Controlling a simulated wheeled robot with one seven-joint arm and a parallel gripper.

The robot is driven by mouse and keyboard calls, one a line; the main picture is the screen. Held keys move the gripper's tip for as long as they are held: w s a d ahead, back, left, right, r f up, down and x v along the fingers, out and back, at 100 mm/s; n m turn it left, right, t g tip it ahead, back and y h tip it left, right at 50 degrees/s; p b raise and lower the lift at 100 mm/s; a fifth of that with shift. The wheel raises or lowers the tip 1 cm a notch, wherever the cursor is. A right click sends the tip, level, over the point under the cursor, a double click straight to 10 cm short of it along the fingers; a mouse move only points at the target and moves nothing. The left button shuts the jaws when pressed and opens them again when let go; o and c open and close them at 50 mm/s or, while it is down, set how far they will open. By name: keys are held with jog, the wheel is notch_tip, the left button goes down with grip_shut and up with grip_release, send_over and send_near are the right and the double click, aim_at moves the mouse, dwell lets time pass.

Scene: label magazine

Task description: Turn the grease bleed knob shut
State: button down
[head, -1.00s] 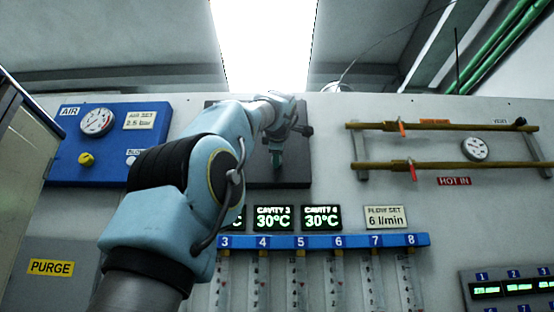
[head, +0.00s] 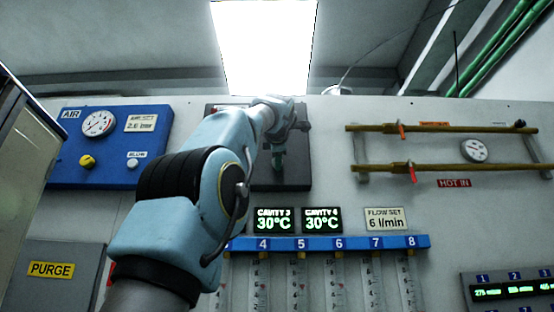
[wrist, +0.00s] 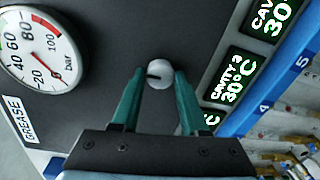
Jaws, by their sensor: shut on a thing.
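The pale round grease bleed knob (wrist: 160,75), with a dark slot or mark on its left side, is on a dark panel (wrist: 115,40) in the wrist view. The green fingers of my gripper (wrist: 159,78) stand on either side of it and are shut on it. In the head view my gripper (head: 278,160) is at the dark panel (head: 292,178), and the knob is hidden behind my arm. A round gauge in bar (wrist: 38,50) with a GREASE label (wrist: 20,119) is at the left of the wrist view.
A blue air panel (head: 100,170) is to the left. Brown pipes (head: 440,166) with red handles are to the right. Cavity displays (head: 321,220) and a blue numbered rail (head: 360,242) lie below the dark panel.

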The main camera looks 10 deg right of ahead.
jog(key=shift+c, duration=2.1)
grip_release()
jog(key=b+v, duration=0.3)
jog(key=v, duration=0.7)
jog(key=shift+s, duration=0.35)
